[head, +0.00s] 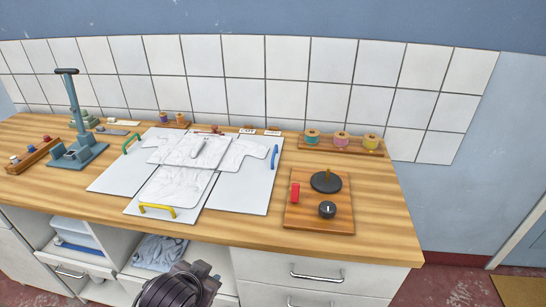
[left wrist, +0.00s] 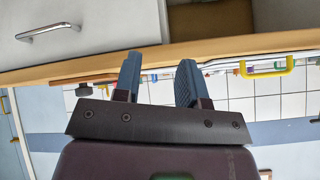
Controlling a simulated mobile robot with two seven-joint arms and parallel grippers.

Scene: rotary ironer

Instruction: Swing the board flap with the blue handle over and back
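A white folding board lies on the wooden counter with a pale shirt (head: 190,150) spread over it. Its right flap (head: 243,196) lies flat and carries the blue handle (head: 274,157) at its right edge. A green handle (head: 131,143) is on the left flap and a yellow handle (head: 157,208) on the front flap; the yellow handle also shows in the left wrist view (left wrist: 265,68). My left gripper (left wrist: 157,80) is open and empty, its fingers apart below the counter's front edge. In the head view it is at the bottom, apart from the board. My right gripper is not in view.
A panel (head: 318,214) with a red switch, a dark knob and a black disc sits right of the board. Thread spools (head: 341,140) stand behind it. A blue-grey press (head: 76,150) stands left. Open shelves (head: 130,278) and drawers (head: 317,275) are below the counter (head: 385,225).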

